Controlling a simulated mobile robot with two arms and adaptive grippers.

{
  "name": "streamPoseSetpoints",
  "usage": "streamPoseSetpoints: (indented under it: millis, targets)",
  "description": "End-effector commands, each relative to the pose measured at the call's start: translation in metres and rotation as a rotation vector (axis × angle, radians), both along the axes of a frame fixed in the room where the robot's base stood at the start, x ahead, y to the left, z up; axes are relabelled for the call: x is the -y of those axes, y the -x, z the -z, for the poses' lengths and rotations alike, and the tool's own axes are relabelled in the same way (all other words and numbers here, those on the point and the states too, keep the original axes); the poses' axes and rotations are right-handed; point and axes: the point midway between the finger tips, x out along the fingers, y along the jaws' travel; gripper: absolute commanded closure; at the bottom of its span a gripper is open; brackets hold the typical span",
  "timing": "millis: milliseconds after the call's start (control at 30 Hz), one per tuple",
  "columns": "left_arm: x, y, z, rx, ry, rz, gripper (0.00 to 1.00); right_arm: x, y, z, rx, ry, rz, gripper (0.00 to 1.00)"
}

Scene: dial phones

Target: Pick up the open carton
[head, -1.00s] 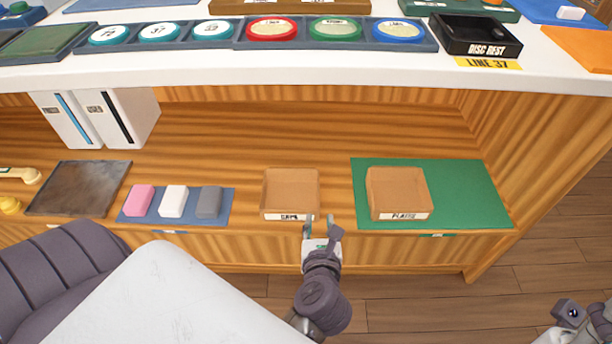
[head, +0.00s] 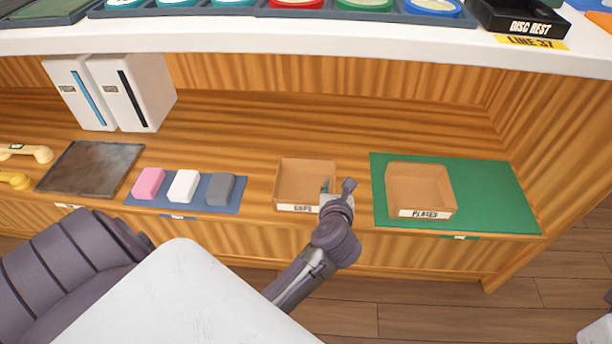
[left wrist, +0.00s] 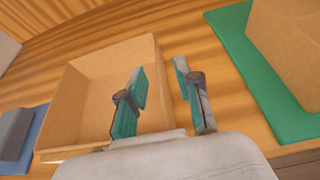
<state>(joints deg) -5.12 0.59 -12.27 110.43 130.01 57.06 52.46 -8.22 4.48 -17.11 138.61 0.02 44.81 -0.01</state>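An open brown carton (head: 306,176) with a white label, perhaps reading CAPS, sits on the wooden shelf. A second open carton (head: 420,187), labelled PLATES, sits on a green mat (head: 500,197) to its right. My left gripper (head: 337,186) is open at the right front of the first carton. In the left wrist view the fingers (left wrist: 160,75) appear on either side of that carton's right wall (left wrist: 157,85), one over the inside and one outside. I cannot tell whether they touch it. Both cartons look empty. My right gripper is out of view.
Pink, white and grey blocks (head: 184,186) lie on a blue mat to the left. A dark plate (head: 90,168), yellow handsets (head: 25,153) and white boxes (head: 134,92) stand further left. A white counter (head: 300,38) with coloured discs overhangs the shelf.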

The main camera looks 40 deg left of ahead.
Motion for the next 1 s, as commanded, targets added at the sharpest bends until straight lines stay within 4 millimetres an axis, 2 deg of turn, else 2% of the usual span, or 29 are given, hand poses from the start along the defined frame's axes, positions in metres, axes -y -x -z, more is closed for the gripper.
streamPoseSetpoints:
  millis: [267,500,867,1000]
  targets:
    - [-0.002,-0.004,0.001,0.0,0.002,0.001,0.67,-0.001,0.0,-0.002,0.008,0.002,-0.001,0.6]
    - [-0.002,-0.004,0.001,0.0,0.002,0.001,1.0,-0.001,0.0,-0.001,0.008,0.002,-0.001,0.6]
    - [-0.002,-0.004,0.001,0.0,0.0,0.001,1.0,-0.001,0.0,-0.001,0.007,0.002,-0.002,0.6]
    - [-0.002,-0.004,-0.009,0.002,0.001,0.001,1.0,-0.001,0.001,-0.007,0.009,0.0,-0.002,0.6]
